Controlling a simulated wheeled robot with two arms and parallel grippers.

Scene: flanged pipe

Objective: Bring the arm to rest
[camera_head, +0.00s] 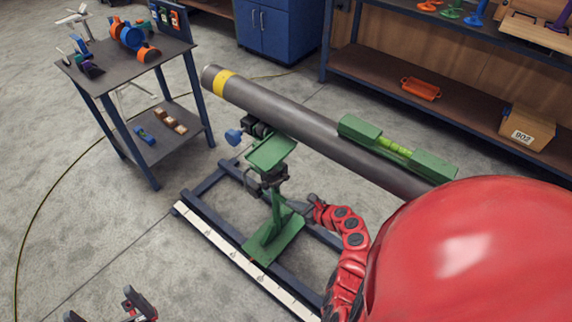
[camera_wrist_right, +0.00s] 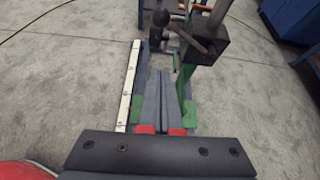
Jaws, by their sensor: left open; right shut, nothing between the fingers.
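My left gripper (camera_head: 103,308) shows at the bottom left edge of the head view, open over the floor, with most of its arm out of frame. My right gripper (camera_head: 308,207) is at the end of the red arm beside the green pipe stand (camera_head: 275,232). In the right wrist view its fingers (camera_wrist_right: 160,78) are together and hold nothing. They point along the stand's rail frame. The long grey pipe (camera_head: 300,128) with a yellow band lies above the stand. A green level (camera_head: 352,130) with a bright vial rests on the pipe. My red body hides the pipe's near end.
A small table (camera_head: 100,75) with orange, blue and other parts stands at the back left. A white measuring strip (camera_head: 225,253) runs along the frame. The floor at left is open, crossed by a cable.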

